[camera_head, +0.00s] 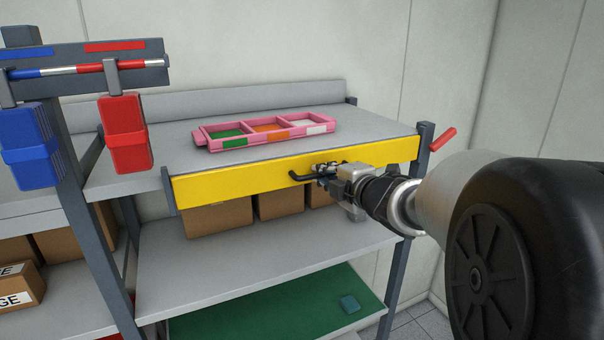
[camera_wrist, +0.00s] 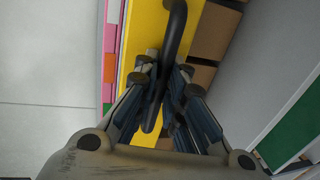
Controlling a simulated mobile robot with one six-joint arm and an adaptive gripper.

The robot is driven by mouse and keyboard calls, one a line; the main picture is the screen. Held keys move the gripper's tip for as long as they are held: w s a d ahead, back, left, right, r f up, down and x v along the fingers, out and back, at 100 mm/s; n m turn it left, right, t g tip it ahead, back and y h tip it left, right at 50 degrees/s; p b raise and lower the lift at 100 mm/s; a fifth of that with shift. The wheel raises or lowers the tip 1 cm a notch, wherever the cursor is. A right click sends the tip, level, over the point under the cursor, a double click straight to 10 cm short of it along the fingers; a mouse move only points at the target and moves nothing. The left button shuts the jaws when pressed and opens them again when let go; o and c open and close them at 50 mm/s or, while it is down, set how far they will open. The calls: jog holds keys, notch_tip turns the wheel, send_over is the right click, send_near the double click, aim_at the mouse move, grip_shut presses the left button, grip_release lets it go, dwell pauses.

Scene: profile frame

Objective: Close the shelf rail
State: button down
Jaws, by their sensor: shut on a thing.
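The yellow shelf rail (camera_head: 240,178) runs along the front of the upper shelf, between the left and right posts. A black handle (camera_head: 298,177) sticks out from its front face, right of its middle. My gripper (camera_head: 326,171) comes from the right and is shut on the handle. In the wrist view the fingers (camera_wrist: 163,78) close around the black handle (camera_wrist: 178,30), with the yellow rail (camera_wrist: 138,35) beside it. A red lever (camera_head: 443,139) sticks out at the right post. The exact contact is partly hidden by the fingers.
A pink tray (camera_head: 199,137) with coloured compartments sits on the upper shelf (camera_head: 370,130) behind the rail. Cardboard boxes (camera_head: 218,217) stand below the rail. A rack with blue (camera_head: 30,145) and red (camera_head: 126,133) hanging bins is at the left.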

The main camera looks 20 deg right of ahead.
notch_tip(320, 180, up, 8)
jog(key=p, duration=0.6)
jog(key=shift+w, duration=0.15)
jog(key=shift+f, duration=0.25)
jog(key=c, duration=2)
grip_release()
jog(key=shift+f+b, duration=0.1)
jog(key=shift+b, duration=0.2)
jog(key=shift+o, duration=0.2)
jog(key=s+r, duration=0.1)
jog(key=s, duration=0.6)
jog(key=shift+s+r, duration=0.2)
jog(key=shift+s, duration=0.1)
jog(key=shift+d, duration=0.1)
